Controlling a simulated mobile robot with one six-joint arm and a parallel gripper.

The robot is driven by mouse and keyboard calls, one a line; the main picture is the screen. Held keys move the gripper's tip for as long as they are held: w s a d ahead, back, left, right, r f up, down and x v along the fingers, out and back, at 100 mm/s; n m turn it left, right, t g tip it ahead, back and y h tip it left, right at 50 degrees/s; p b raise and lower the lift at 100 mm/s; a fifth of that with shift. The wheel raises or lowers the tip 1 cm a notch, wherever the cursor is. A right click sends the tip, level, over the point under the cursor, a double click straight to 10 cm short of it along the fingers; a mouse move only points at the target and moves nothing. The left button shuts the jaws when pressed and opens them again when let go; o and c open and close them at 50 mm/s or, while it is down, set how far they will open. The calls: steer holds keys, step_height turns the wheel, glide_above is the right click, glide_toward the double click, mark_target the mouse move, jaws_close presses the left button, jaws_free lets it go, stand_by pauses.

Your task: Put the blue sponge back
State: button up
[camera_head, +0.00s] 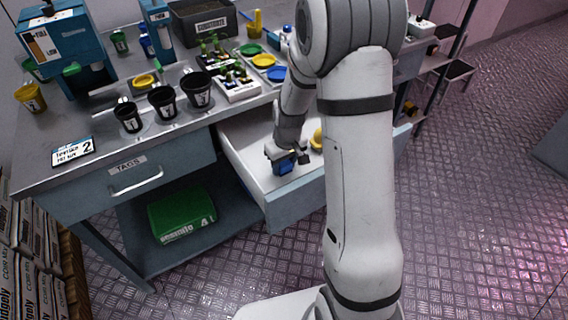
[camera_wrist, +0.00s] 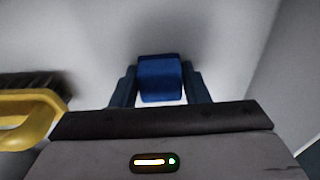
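The blue sponge (camera_wrist: 160,78) sits between the two fingers of my gripper (camera_wrist: 160,92) in the wrist view. The fingers lie against its left and right sides. In the head view my gripper (camera_head: 287,158) reaches down into the open drawer (camera_head: 240,158), with the blue sponge (camera_head: 284,168) at its tip. Whether the sponge touches the drawer floor I cannot tell. A yellow brush (camera_wrist: 30,112) with dark bristles lies left of the gripper in the wrist view. Part of it shows as a yellow shape (camera_head: 318,139) beside my arm in the head view.
Black cups (camera_head: 162,102) and a tray with small plants (camera_head: 236,88) stand on the counter behind the drawer. A closed drawer labelled TAGS (camera_head: 135,180) is at left. A green box (camera_head: 181,215) sits on the lower shelf. The drawer floor around the sponge is mostly clear.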

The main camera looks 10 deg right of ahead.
mark_target(287, 166)
steer(key=o, duration=0.4)
step_height(287, 166, up, 12)
steer(key=s+p, duration=0.1)
steer(key=p, duration=0.1)
steer(key=s+r+m, duration=0.1)
steer(key=s+r, duration=0.1)
steer(key=s, duration=0.4)
steer(key=s+r+m, duration=0.1)
steer(key=s+r, duration=0.2)
steer(key=s, duration=0.4)
steer(key=s+r+m+t, duration=0.1)
steer(key=s+r, duration=0.2)
steer(key=s, duration=0.3)
steer(key=shift+s+r+m, duration=0.25)
steer(key=shift+s+m, duration=0.05)
steer(key=shift+s, duration=0.05)
steer(key=shift+r, duration=0.1)
